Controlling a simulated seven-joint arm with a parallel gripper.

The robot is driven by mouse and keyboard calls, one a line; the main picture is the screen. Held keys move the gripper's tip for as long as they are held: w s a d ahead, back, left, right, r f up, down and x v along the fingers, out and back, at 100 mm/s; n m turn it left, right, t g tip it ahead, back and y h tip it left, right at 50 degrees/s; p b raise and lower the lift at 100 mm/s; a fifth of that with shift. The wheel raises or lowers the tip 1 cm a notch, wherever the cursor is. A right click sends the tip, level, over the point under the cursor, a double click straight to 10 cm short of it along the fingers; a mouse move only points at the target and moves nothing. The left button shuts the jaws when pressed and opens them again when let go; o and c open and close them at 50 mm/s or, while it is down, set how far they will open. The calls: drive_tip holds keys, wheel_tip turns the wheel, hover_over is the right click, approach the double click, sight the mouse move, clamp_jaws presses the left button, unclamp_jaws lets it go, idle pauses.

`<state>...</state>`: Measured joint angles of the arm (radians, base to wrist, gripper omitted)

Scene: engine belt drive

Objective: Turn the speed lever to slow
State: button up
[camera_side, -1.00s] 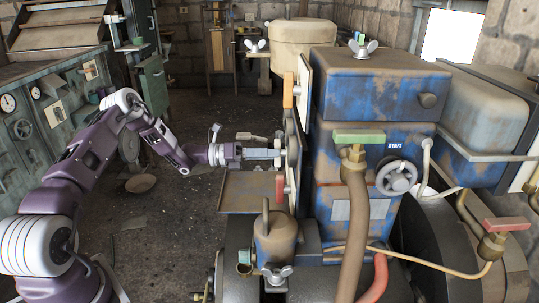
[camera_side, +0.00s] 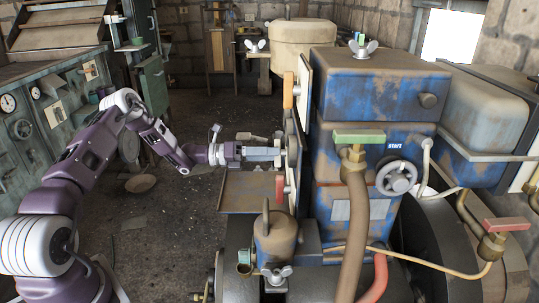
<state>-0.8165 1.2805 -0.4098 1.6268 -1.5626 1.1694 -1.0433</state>
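The side panel of the blue engine (camera_side: 372,95) is seen almost edge-on, so its markings cannot be read. An orange handle (camera_side: 288,90) stands upright at the panel's upper part. A red handle (camera_side: 279,187) sits lower on the same side. I cannot tell for sure which of these is the speed lever. My gripper (camera_side: 279,154) points right, level, with its fingertips close to the panel, between the two handles in height. The fingertips are small and partly lost against the panel. Whether they touch or hold anything there is not clear.
A brown tray-like plate (camera_side: 247,190) lies just below my gripper. A rusty oil can (camera_side: 273,235) stands in front of the engine. A green-handled valve (camera_side: 358,137) and handwheel (camera_side: 396,178) are on the engine's front.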

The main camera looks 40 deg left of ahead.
drive_tip(key=shift+a, duration=0.1)
drive_tip(key=v, duration=0.7)
drive_tip(key=shift+s, duration=0.1)
